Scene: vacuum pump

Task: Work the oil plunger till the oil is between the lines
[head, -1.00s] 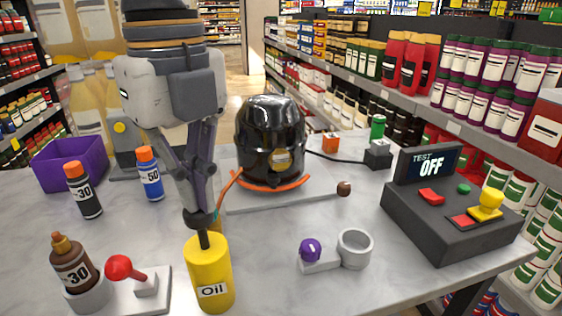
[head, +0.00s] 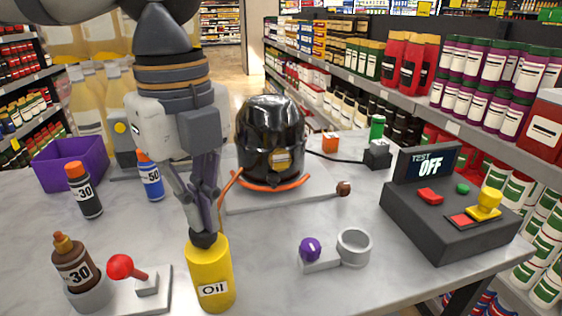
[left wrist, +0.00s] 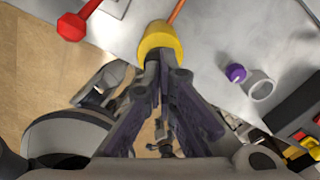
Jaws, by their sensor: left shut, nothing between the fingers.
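The yellow oil can (head: 209,274), marked "Oil", stands upright near the table's front edge. My left gripper (head: 204,238) is shut and empty, pointing down with its fingertips at the top of the can. The plunger is hidden under the fingertips, with no stem showing. The left wrist view also shows the yellow can (left wrist: 160,40) just beyond the fingertips. The glossy black vacuum pump (head: 270,136) stands behind, with a small yellowish window (head: 282,161) on its front. Its oil level and lines are too small to read. My right gripper is out of view.
A red-knobbed lever (head: 121,267) and a brown "30" bottle (head: 73,264) stand left of the can. A purple-knobbed valve (head: 310,249) and grey ring (head: 354,247) lie to the right. The control box (head: 440,219) reads "TEST OFF". The table between can and ring is clear.

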